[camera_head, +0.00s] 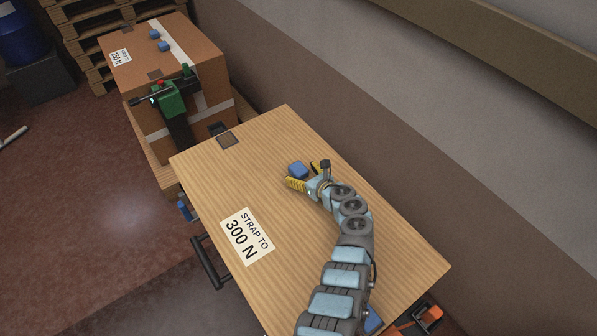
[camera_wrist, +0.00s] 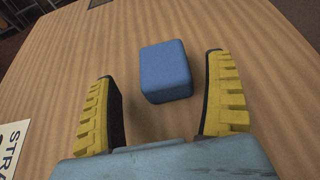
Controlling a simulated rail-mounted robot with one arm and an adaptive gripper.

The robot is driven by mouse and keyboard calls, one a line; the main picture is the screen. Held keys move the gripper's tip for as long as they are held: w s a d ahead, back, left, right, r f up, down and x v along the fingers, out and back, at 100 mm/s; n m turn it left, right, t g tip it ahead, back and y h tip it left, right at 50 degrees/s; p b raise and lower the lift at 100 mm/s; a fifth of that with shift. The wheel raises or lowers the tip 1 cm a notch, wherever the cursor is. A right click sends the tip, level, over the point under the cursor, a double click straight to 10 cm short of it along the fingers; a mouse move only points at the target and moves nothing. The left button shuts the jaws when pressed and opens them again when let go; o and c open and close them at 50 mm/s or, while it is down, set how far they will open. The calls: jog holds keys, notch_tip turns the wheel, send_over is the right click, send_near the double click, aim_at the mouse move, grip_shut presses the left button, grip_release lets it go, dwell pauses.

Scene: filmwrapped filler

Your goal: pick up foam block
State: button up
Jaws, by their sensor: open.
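A blue foam block (camera_head: 298,169) lies on the wooden tabletop (camera_head: 235,180), just beyond my gripper's fingertips in the head view. In the wrist view the block (camera_wrist: 165,71) sits ahead of and between the two yellow ribbed fingers, slightly nearer the middle than either finger. My gripper (camera_head: 307,177) is open and empty, low over the table; in the wrist view its fingers (camera_wrist: 160,80) stand wide apart on both sides. A gap shows between the block and each finger. I cannot tell the exact height of the fingers above the wood.
A cardboard box (camera_head: 165,60) with two small blue pieces on top and a green-black strapping tool (camera_head: 172,97) stands at the back left. A label (camera_head: 247,236) reading "STRAP TO 300 N" lies on the table. Another blue piece (camera_head: 373,320) shows beside my arm. The wall runs along the right.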

aim_at(296, 167)
jog(key=shift+w+a, duration=0.2)
jog(key=shift+w, duration=0.45)
jog(key=shift+b+x, duration=1.05)
jog(key=shift+x, duration=0.3)
jog(key=shift+w+a+f, duration=0.1)
jog(key=shift+w, duration=0.2)
jog(key=c, duration=1.1)
